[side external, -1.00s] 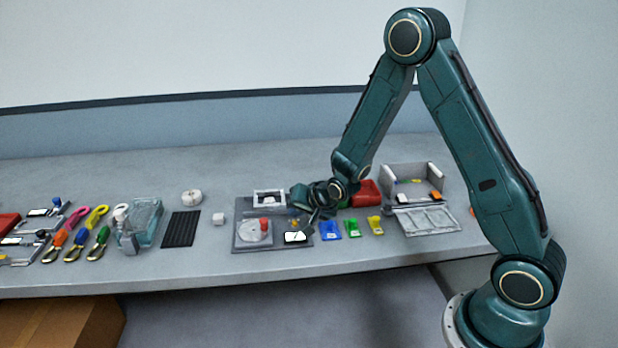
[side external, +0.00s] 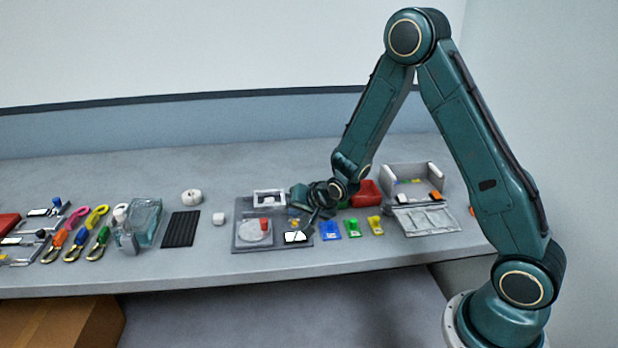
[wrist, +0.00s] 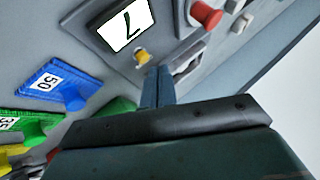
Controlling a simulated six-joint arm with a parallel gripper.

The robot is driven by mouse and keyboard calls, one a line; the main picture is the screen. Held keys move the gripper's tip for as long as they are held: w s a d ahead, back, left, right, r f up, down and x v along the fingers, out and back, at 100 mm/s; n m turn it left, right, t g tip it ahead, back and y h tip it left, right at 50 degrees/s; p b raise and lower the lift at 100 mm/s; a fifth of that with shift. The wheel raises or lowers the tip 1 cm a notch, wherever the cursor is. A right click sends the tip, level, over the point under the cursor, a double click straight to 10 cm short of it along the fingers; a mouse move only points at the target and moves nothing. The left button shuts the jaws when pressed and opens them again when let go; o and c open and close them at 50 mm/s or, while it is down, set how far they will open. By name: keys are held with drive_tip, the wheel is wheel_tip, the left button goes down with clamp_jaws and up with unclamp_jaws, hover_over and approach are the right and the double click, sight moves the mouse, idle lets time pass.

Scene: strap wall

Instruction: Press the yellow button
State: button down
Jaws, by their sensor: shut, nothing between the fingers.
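The small yellow button (wrist: 141,57) sits on a grey panel (wrist: 100,62), just below a display (wrist: 125,24) reading 7 in the wrist view. In the side view the display (side external: 296,237) is at the front right of the panel (side external: 246,247), and the button (side external: 294,223) is a tiny yellow spot behind it. My gripper (wrist: 158,72) is shut and empty, its fingertips just right of and below the button in the wrist view. I cannot tell whether they touch. In the side view my gripper (side external: 308,221) points down at the panel, right of the button.
A red knob (wrist: 205,15) on the panel is beyond the button. A blue numbered piece (wrist: 60,85) and green piece (wrist: 25,122) lie beside it. A red container (side external: 367,192) and open grey box (side external: 425,218) are to the right. A black ribbed mat (side external: 181,229) lies left.

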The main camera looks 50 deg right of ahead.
drive_tip(key=shift+f, duration=0.8)
idle(1.2)
drive_tip(key=shift+r, duration=0.8)
drive_tip(key=shift+r, duration=0.1)
idle(0.4)
wheel_tip(320, 180, up, 5)
drive_tip(key=shift+f, duration=0.1)
idle(0.5)
idle(0.6)
